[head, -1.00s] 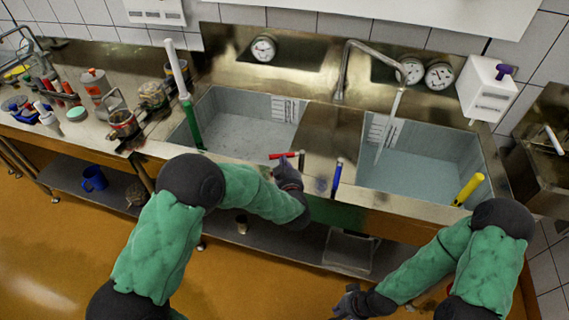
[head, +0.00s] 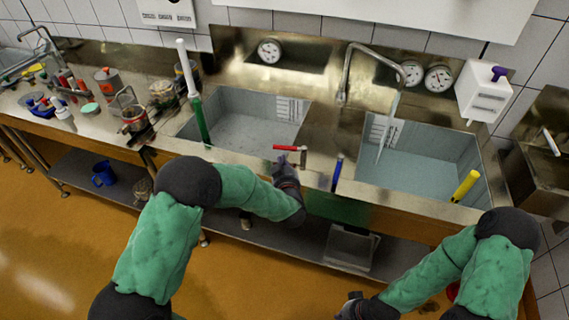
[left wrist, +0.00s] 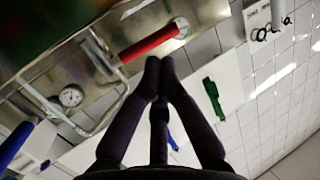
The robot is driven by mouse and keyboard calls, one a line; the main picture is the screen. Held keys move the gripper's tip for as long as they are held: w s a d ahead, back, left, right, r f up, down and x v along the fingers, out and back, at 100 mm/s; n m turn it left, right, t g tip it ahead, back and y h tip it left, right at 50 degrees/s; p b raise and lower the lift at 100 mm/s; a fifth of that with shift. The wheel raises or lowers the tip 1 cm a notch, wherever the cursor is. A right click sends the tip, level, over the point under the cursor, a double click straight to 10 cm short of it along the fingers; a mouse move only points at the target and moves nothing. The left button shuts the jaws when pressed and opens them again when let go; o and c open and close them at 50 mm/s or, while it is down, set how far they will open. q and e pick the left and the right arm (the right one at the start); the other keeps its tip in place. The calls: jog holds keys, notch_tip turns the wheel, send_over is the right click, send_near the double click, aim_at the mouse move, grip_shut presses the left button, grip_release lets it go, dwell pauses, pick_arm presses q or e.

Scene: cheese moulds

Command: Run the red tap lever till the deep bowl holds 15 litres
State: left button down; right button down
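The red tap lever (head: 290,148) lies crosswise at the front rim between the two bowls. The right bowl (head: 470,150) has a thin stream of water (head: 390,120) falling into it from the curved tap (head: 345,70). The left bowl (head: 262,105) has no stream. Both have scale marks on the back wall, too small to read. I cannot tell which is the deep one. My left gripper (head: 284,165) is just in front of the red lever. In the left wrist view its fingertips (left wrist: 160,62) are together beside the lever (left wrist: 150,46); contact is unclear. My right gripper (head: 352,300) is low, partly hidden.
A green pipe with a white top (head: 190,90) stands at the left bowl. Pots and tools crowd the counter at left. Gauges (head: 439,77) hang behind.

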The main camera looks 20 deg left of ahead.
pick_arm(q)
jog(key=shift+s+d+r, duration=0.1)
jog(key=shift+s+r, duration=0.1)
jog(key=shift+s, duration=0.25)
jog(key=shift+s+d+r, duration=0.1)
jog(key=shift+s+r, duration=0.1)
jog(key=shift+s, duration=0.2)
jog(key=shift+s+f+p, duration=0.1)
jog(key=shift+s+p, duration=0.15)
jog(key=shift+p, duration=0.05)
jog(key=s+r+p, duration=0.1)
jog(key=s, duration=0.5)
jog(key=shift+s+d, duration=0.4)
dwell(5.8)
